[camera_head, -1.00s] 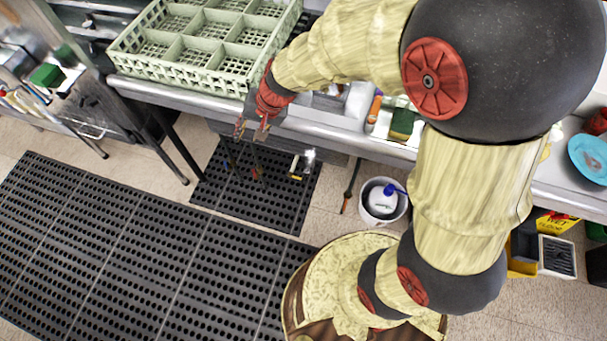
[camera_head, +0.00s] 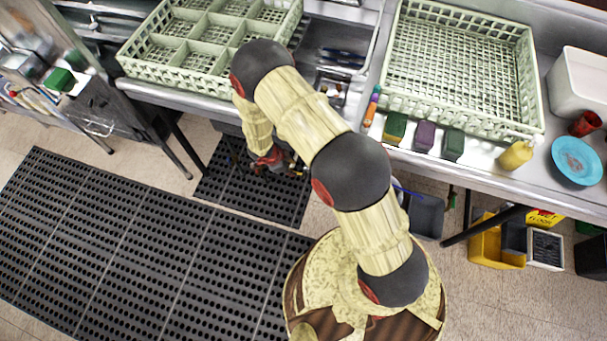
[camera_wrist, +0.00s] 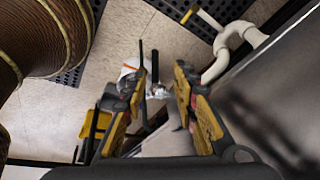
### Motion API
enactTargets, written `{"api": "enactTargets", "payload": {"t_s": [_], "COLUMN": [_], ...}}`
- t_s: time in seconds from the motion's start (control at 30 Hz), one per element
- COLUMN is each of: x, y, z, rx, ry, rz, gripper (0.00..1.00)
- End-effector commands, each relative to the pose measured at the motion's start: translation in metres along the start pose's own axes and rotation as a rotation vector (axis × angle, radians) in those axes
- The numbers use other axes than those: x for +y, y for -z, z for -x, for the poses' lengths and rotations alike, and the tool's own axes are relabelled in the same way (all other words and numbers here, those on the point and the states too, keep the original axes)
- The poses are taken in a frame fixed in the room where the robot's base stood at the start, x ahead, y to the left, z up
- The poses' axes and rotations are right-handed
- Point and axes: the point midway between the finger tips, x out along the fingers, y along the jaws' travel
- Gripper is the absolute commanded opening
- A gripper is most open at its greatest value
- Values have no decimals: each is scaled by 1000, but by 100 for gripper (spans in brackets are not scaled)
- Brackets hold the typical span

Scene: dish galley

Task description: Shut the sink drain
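In the wrist view a white drain pipe (camera_wrist: 228,48) bends beneath the metal underside of the sink (camera_wrist: 275,95). A lever with a yellow-tipped end (camera_wrist: 190,14) shows at the top, left of the pipe; whether it is the drain handle I cannot tell for certain. My gripper (camera_wrist: 163,98) is open, its two yellow-and-black fingers apart, with nothing seen held. The pipe and lever lie beyond the fingers, apart from them. In the head view my gripper (camera_head: 280,162) is below the counter's front edge, over the small black mat; my arm hides part of the sink area.
Pale green dish racks (camera_head: 460,65) stand on the counter, with several coloured sponges (camera_head: 425,136) near its front edge. A black floor mat (camera_head: 140,255) covers the floor at left. A yellow bucket (camera_head: 495,245) stands under the counter at right.

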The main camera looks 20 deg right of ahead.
Motion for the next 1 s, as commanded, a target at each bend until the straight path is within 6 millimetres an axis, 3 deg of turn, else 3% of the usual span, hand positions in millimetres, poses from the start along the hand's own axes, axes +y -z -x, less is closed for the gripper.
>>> {"api": "enactTargets", "payload": {"t_s": [0.27,0.7,1.0], "x": [9,11,11], "y": [9,11,13], "z": [-24,-104,-124], "rx": [43,40,40], "ry": [-30,-28,-26], "rz": [-41,-40,-38], "gripper": [29,29,29]}}
